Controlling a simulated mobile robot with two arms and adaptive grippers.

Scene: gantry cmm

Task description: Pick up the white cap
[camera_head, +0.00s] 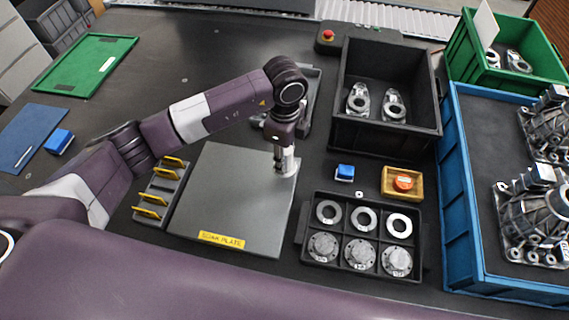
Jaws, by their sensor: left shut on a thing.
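My left gripper (285,168) points down over the right back corner of the grey plate (236,190), which has a yellow label on its front edge. It is shut on a small pale piece, the white cap (292,168), which shows at the fingertips and is partly hidden by them. I cannot tell whether the cap touches the plate. My right gripper is not in view.
Right of the plate are a blue block (345,172), a wooden tray (388,194) with an orange piece, and a black tray (310,258) of rings and discs. A black bin (388,138), a blue crate (462,200) and a yellow-barred rack (148,190) stand around.

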